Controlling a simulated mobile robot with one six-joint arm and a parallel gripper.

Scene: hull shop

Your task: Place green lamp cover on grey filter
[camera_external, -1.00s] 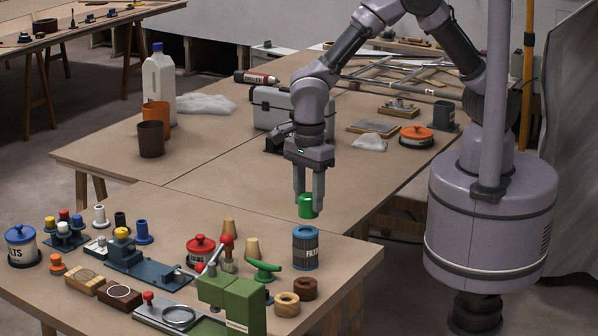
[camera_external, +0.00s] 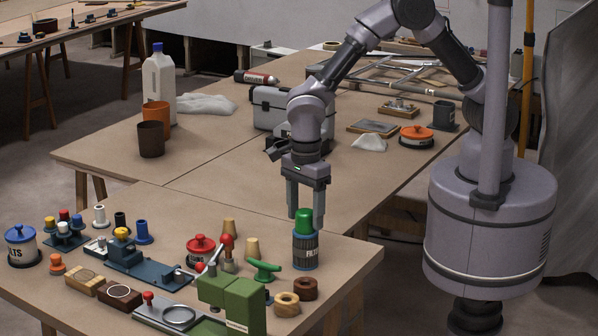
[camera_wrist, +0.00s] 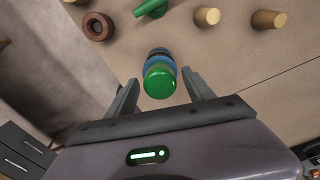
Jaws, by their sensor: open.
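The green lamp cover (camera_external: 304,221) stands upright on top of the grey filter (camera_external: 305,253), a grey can with a blue upper band and lettering, near the right corner of the front table. My gripper (camera_external: 306,222) is open, with its fingers on either side of the lamp cover. In the wrist view the lamp cover (camera_wrist: 159,80) lies between the two spread fingers, with gaps on both sides. The filter's blue rim (camera_wrist: 160,55) shows just beyond it.
A green-handled part (camera_external: 264,269), wooden rings (camera_external: 287,304) and a green press (camera_external: 235,303) stand left of and in front of the filter. A red-lidded pot (camera_external: 201,249) is further left.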

